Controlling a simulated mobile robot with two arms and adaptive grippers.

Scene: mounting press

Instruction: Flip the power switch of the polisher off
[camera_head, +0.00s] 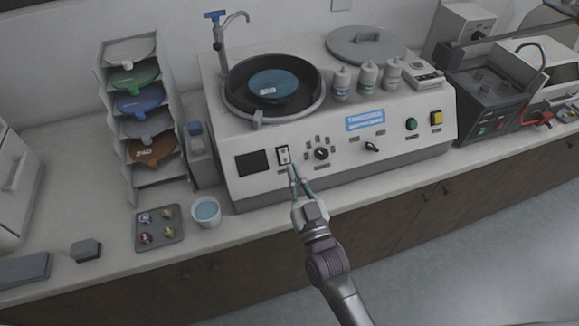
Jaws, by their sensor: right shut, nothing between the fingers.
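The polisher (385,140) is a large pale machine on the counter, with a blue disc (273,84) in its round black bowl. Its power switch (284,155) is a small upright rocker in a dark frame on the front panel, right of a dark screen (253,163). My right gripper (293,168) is shut and empty, with its fingertips just below the switch. I cannot tell whether they touch the panel or which way the rocker is tipped. My left gripper is out of view.
A knob (321,154), green button (411,124) and yellow-framed button (436,118) are on the same panel. A cup of blue liquid (206,211) and a sample tray (160,228) stand left of my right gripper. A disc rack (118,165) stands behind them.

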